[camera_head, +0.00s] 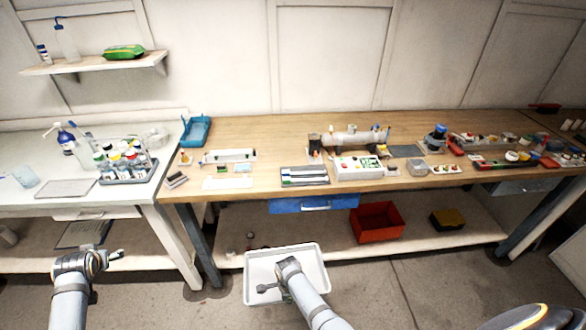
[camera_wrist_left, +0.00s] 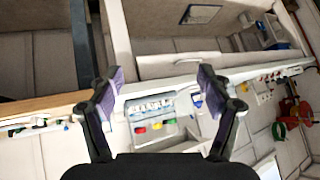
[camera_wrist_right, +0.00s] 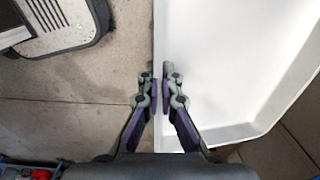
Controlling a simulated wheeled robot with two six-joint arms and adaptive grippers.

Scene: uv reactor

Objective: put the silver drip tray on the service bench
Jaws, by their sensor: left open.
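The silver drip tray (camera_head: 318,262) is a wide, shallow, pale rectangular tray at the lower middle of the head view, in front of the bench's lower shelf. My right gripper (camera_wrist_right: 159,88) is shut on one wall of it, with a finger on each side; the tray's pale inside (camera_wrist_right: 225,70) fills the right of the right wrist view. In the head view my right arm covers part of the tray. My left gripper (camera_wrist_left: 158,76) is open and empty, at the lower left of the head view (camera_head: 118,256). A long wooden bench (camera_head: 240,127) stands behind the tray.
The wooden top carries many small items, a blue bin (camera_head: 195,131) and a white control box (camera_head: 358,167). A white bench (camera_head: 110,195) with a bottle rack (camera_head: 128,168) adjoins on the left. A red bin (camera_head: 377,222) sits on the lower shelf. Small bare patches show on the wooden top.

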